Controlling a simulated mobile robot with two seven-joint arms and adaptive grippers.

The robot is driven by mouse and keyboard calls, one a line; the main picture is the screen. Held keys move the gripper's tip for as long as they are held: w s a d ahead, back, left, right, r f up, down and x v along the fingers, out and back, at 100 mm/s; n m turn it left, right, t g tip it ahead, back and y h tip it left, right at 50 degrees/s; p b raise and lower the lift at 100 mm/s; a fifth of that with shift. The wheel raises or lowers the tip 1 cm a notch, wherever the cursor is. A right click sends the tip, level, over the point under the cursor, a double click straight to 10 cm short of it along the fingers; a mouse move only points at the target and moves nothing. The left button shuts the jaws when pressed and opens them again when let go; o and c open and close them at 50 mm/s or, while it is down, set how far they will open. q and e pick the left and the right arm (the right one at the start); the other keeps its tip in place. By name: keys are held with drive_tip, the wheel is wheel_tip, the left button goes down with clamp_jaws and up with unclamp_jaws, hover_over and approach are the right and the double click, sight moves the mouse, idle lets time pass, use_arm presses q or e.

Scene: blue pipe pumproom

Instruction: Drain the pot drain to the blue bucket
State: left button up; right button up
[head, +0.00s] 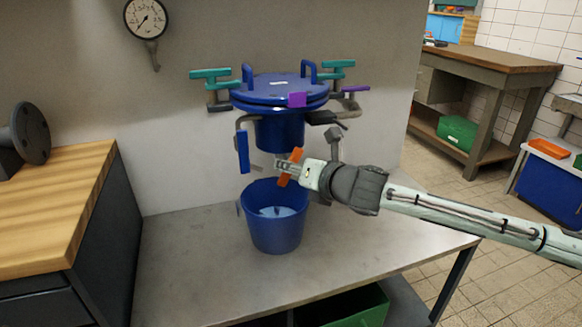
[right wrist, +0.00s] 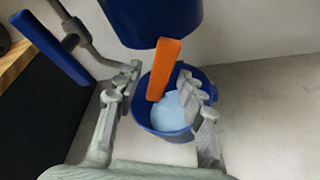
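The dark blue pot (head: 280,130) with a lid and two upright handles hangs against the wall. The blue bucket (head: 276,234) stands on the grey table below it, with pale blue liquid inside; the bucket (right wrist: 165,132) also shows in the right wrist view. An orange drain handle (head: 291,166) sits under the pot, above the bucket. My right gripper (head: 282,167) is at this handle. In the right wrist view, the right gripper (right wrist: 158,90) is open, its fingers either side of the orange handle (right wrist: 164,68), with a visible gap on the left. My left gripper is not in view.
Teal valve handles (head: 210,74), a purple handle (head: 355,88) and a hanging blue lever (head: 243,152) flank the pot. A wooden-topped cabinet (head: 50,205) stands left. The grey table (head: 350,245) is clear right of the bucket. A gauge (head: 146,18) is on the wall.

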drive_tip(key=shift+w+a+f, duration=0.2)
drive_tip(key=shift+w+a, duration=0.15)
drive_tip(key=shift+w, duration=0.25)
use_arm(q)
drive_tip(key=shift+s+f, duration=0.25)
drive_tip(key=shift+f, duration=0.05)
use_arm(e)
clamp_jaws()
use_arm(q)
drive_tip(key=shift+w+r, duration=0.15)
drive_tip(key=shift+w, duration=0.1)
